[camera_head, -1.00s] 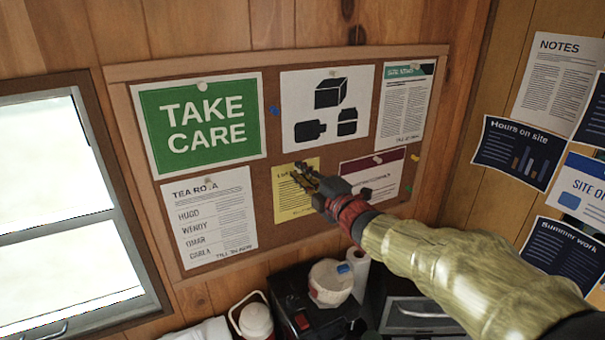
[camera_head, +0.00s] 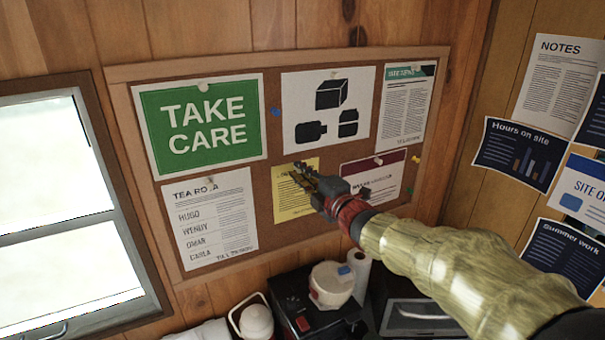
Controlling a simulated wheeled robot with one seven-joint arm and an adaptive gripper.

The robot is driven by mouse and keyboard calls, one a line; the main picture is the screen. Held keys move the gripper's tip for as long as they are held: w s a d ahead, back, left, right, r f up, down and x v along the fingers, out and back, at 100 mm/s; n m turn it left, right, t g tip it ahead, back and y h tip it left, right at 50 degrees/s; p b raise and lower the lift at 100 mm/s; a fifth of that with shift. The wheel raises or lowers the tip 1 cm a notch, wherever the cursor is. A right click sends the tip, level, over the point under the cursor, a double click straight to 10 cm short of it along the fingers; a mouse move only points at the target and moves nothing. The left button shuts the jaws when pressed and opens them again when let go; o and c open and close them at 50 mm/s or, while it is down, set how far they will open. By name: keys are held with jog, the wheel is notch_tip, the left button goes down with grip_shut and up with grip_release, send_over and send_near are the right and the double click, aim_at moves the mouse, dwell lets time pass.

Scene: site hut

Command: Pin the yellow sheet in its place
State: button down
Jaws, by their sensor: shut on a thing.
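The yellow sheet (camera_head: 291,206) lies flat against the cork board (camera_head: 263,182), in the lower middle gap between the tea rota sheet and the maroon-topped sheet. My gripper (camera_head: 302,176) is at the yellow sheet's upper part, its fingers reaching across it from the right and hiding part of its print and right side. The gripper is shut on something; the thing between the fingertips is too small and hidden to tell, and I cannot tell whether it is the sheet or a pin.
Loose-looking pins, one blue (camera_head: 276,112) and one yellow (camera_head: 417,160), sit on bare cork. A tea rota sheet (camera_head: 212,220) and a maroon-topped sheet (camera_head: 372,170) flank the yellow one. A rice cooker-like pot (camera_head: 331,284) and paper roll (camera_head: 359,277) stand below.

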jog(key=shift+w+a, duration=0.2)
jog(key=shift+w, duration=0.25)
dwell(0.5)
jog(key=shift+r+b, duration=0.1)
jog(key=shift+b, duration=1)
dwell(3.5)
jog(key=c, duration=1.8)
grip_release()
jog(key=shift+c, duration=0.2)
jog(key=shift+o, duration=0.2)
jog(key=shift+p, duration=1)
